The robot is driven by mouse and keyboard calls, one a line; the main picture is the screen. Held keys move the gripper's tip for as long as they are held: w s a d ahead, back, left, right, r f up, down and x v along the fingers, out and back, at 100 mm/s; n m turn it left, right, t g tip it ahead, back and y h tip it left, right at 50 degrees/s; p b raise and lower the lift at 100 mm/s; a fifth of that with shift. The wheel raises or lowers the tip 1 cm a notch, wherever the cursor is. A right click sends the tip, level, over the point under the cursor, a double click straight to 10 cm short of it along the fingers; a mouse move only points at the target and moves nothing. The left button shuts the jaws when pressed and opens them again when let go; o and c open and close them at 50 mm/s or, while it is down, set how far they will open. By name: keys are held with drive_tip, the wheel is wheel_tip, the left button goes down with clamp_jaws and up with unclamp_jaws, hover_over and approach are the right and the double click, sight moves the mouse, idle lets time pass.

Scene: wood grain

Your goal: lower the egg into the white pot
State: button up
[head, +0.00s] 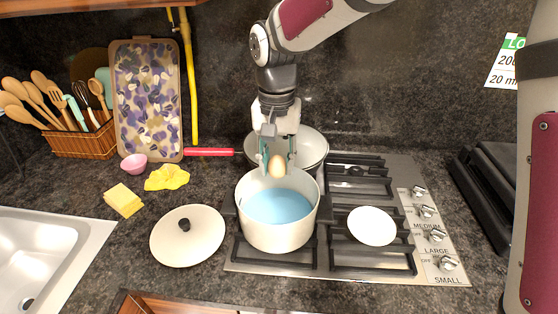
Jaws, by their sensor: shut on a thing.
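A white pot (278,236) with light blue inside, which looks like water, stands on the front left of the stove. My gripper (277,165) points down above the pot. It is shut on a tan egg (277,166), which sits between the fingers over the far part of the pot's opening. The egg appears above the blue surface and apart from it. The exact height above the rim is hard to judge from this view.
A white pan (314,146) with a red handle (208,152) stands behind the pot. A white lid (187,236) lies left of it. A white plate or bowl (372,226) rests on the right grate. A sink (45,250) is at left.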

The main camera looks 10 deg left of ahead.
idle(0.4)
drive_tip(key=shift+f+b, duration=1.4)
drive_tip(key=shift+f, duration=3.95)
drive_tip(key=shift+f+b, duration=0.9)
drive_tip(key=shift+f, duration=1.6)
drive_tip(key=o, duration=1.2)
drive_tip(key=shift+r, duration=0.1)
